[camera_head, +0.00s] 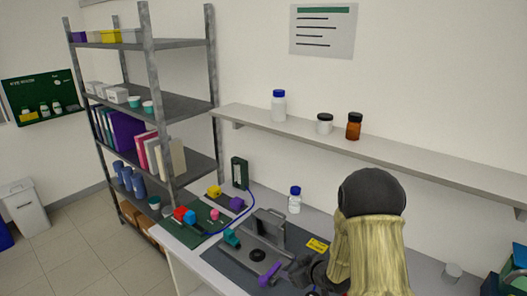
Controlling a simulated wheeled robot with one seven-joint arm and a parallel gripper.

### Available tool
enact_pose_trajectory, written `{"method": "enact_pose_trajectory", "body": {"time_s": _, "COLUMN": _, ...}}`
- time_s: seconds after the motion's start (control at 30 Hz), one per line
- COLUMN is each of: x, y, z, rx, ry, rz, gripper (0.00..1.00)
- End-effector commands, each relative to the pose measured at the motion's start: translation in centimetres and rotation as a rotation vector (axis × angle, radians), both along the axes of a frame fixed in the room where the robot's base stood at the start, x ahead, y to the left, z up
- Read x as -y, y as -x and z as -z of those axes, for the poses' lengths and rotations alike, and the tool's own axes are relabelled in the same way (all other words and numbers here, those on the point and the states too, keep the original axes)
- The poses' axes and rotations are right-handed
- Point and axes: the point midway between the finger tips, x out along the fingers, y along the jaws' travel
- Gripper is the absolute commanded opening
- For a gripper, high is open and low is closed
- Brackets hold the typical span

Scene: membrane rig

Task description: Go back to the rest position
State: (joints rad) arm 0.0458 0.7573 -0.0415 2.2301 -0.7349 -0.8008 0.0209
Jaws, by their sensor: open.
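My gripper (296,271) is dark grey and low in the head view, at the right side of the membrane rig. It is open, with nothing seen between its fingers; my forearm hides part of it. The membrane rig (245,246) is a grey plate on a dark mat, with a raised grey lid (271,228) and a black round disc (257,255). A teal part (231,238) sits at its left edge. A purple handle-like part (269,273) is at its front right, close to my gripper; I cannot tell if they touch.
A dark green box (239,173) with a blue cable and a white bottle (294,200) stand behind. A wall shelf (400,155) with bottles overhangs the bench. A tall rack (178,106) stands left.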

Motion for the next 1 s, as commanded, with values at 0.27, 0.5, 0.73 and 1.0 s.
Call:
{"method": "enact_pose_trajectory", "body": {"time_s": 0.27, "x": 4.4, "y": 4.3, "z": -2.4, "rx": -0.172, "ry": 0.140, "rz": 0.270, "gripper": 0.67}}
{"method": "enact_pose_trajectory", "body": {"time_s": 0.5, "x": 6.4, "y": 11.8, "z": -3.9, "rx": -0.385, "ry": 0.170, "rz": 0.485, "gripper": 0.67}}
{"method": "enact_pose_trajectory", "body": {"time_s": 0.73, "x": 6.0, "y": 20.2, "z": -4.5, "rx": -0.602, "ry": 0.133, "rz": 0.624, "gripper": 0.67}}
{"method": "enact_pose_trajectory", "body": {"time_s": 1.0, "x": 5.5, "y": 22.9, "z": -4.8, "rx": -0.681, "ry": 0.113, "rz": 0.654, "gripper": 0.67}}
